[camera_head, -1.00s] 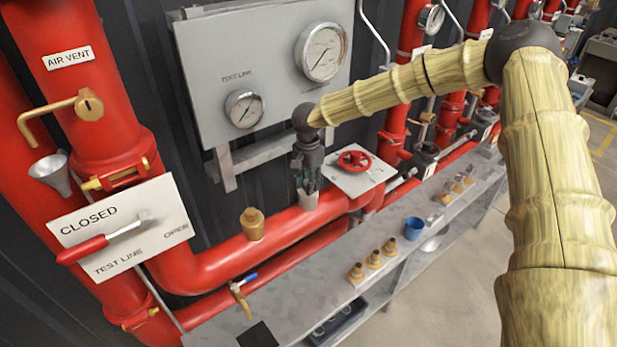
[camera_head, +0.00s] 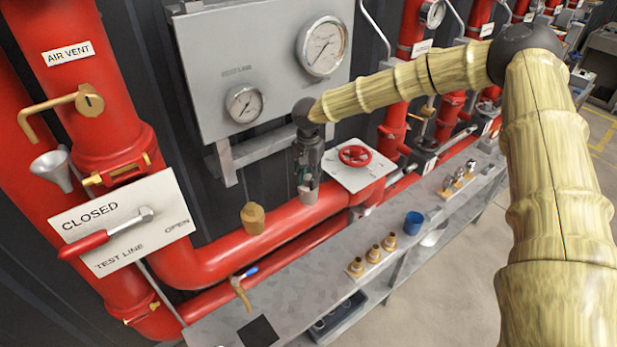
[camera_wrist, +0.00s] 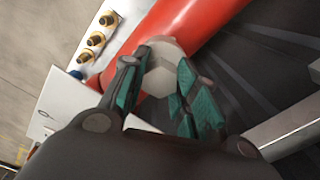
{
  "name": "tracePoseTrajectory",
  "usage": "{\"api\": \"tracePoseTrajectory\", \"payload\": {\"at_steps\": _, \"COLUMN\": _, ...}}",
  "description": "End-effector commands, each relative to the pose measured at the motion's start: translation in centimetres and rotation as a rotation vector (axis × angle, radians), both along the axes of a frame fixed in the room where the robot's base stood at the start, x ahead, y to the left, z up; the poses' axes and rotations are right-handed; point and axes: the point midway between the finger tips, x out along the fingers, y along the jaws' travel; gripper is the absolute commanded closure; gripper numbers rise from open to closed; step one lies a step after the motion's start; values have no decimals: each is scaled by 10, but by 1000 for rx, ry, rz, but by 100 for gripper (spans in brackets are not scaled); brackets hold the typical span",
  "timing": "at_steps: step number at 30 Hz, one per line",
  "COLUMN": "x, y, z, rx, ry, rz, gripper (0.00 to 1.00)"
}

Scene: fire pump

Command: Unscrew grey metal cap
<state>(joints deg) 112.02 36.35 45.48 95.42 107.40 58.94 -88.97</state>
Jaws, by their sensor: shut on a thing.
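The grey metal cap (camera_head: 309,195) is a small light-grey hexagonal piece on top of the horizontal red pipe (camera_head: 286,222). My gripper (camera_head: 307,180) points down onto it from above. In the wrist view, the cap (camera_wrist: 168,66) sits between the two teal-padded fingers of my gripper (camera_wrist: 158,92), which are shut on its sides. The fingers hide part of the cap, and its lower edge against the pipe is hard to make out.
A brass cap (camera_head: 253,217) stands on the same pipe to the left. A red handwheel (camera_head: 354,155) on a white plate is close on the right. The gauge panel (camera_head: 262,60) is behind. A bench (camera_head: 290,290) in front holds brass fittings (camera_head: 373,253) and a blue cup (camera_head: 413,225).

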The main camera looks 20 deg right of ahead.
Motion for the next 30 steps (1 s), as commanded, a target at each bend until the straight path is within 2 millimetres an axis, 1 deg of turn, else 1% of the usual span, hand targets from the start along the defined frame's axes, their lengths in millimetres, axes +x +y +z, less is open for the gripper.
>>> {"api": "tracePoseTrajectory", "payload": {"at_steps": 30, "x": 1, "y": 0, "z": 40, "rx": 1, "ry": -2, "rz": -2, "gripper": 99}}
